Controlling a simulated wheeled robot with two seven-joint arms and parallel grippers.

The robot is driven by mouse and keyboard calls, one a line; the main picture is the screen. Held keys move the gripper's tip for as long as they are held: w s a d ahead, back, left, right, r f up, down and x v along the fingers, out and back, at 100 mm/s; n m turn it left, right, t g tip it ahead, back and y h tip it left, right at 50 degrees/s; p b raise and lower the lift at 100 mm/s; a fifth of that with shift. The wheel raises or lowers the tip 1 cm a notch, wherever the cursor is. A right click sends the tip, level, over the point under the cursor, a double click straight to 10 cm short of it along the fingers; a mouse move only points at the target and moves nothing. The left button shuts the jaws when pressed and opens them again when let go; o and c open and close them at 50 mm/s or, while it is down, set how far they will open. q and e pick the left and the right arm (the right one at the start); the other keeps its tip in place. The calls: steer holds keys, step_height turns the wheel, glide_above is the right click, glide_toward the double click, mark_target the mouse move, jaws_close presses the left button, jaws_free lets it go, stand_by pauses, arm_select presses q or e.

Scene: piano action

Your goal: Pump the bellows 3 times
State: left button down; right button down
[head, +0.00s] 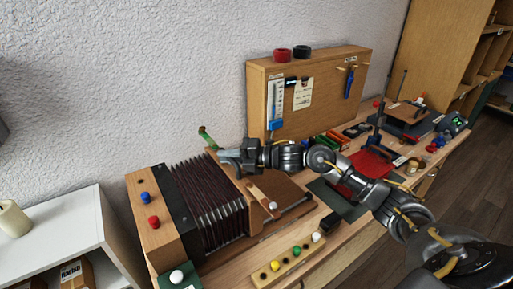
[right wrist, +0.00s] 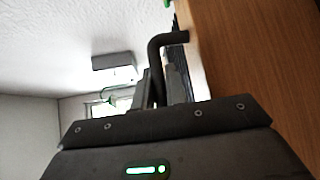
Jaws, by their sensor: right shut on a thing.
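The bellows (head: 205,205) stand on the bench at the left, with dark pleats between a wooden end block (head: 152,215) and a wooden board on the right. The pleats are spread apart. My right gripper (head: 226,156) is above the right end of the bellows, at the back. In the right wrist view, its fingers (right wrist: 162,92) are shut on a black bent handle (right wrist: 168,40) beside a wooden panel. The gripper hides most of the handle in the head view. My left gripper is not in view.
A green-tipped piece (head: 207,137) sticks up behind the gripper. A strip with coloured balls (head: 290,258) lies in front. A wooden tool board (head: 325,95) stands behind my right arm. A red pad (head: 371,165) and small parts fill the bench's right side.

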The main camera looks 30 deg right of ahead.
glide_above(205, 187)
steer(key=shift+f, duration=0.1)
stand_by(0.3)
steer(key=c, duration=1.8)
jaws_free()
steer(key=shift+c, duration=0.2)
steer(key=o, duration=0.4)
steer(key=shift+a, duration=0.2)
steer(key=shift+d, duration=0.15)
